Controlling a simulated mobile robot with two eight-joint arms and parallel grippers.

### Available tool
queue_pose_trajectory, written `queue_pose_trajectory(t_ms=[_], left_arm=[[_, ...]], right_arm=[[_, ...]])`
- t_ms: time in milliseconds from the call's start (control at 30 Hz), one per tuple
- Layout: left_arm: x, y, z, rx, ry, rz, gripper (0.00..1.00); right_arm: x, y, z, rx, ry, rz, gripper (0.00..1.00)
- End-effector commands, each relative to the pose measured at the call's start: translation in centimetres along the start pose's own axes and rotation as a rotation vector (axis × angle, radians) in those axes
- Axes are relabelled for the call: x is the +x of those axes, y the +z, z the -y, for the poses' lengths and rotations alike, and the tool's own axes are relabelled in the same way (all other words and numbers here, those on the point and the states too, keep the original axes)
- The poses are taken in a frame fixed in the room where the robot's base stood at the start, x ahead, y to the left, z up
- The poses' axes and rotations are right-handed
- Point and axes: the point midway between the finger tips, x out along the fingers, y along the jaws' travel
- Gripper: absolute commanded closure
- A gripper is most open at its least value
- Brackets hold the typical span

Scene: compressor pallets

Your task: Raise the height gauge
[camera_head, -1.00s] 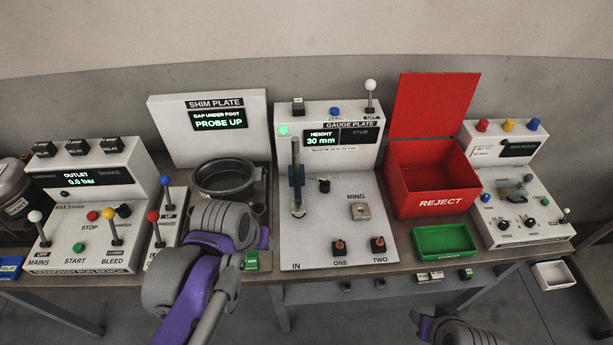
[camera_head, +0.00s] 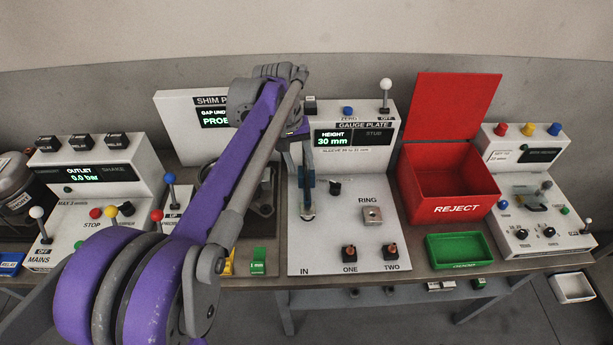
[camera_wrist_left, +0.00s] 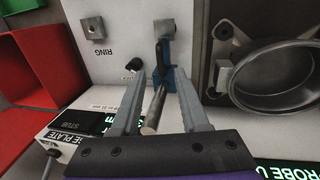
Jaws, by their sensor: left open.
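The height gauge is a grey upright post on the white gauge plate (camera_head: 340,245) with a blue slider (camera_head: 308,184) partway up it. The plate's display (camera_head: 330,138) reads HEIGHT 30 mm. My left gripper (camera_head: 301,150) is at the upper part of the post, above the slider, and partly hides the post. In the left wrist view my open left fingers (camera_wrist_left: 160,80) lie on either side of the post (camera_wrist_left: 155,112). My right gripper is out of view.
The shim plate panel (camera_head: 180,120) and its round dish (camera_wrist_left: 285,75) stand beside the gauge plate, partly behind my left arm. A red reject bin (camera_head: 450,200) and green tray (camera_head: 459,249) stand to the right. A knob (camera_head: 335,187) is close beside the slider.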

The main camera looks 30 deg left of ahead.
Motion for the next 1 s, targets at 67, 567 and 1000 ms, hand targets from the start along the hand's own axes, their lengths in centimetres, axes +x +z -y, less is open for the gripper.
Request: queue_pose_trajectory(t_ms=[67, 567, 1000], left_arm=[[1.7, 0.0, 0.0, 0.001, 0.0, 0.0, 0.55], [5.6, 0.0, 0.0, 0.0, 0.0, -0.001, 0.55], [5.6, 0.0, 0.0, 0.0, 0.0, -0.001, 1.0]], right_arm=[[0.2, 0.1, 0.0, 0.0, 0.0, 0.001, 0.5], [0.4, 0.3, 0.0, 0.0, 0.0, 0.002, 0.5], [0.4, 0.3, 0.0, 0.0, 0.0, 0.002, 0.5]])
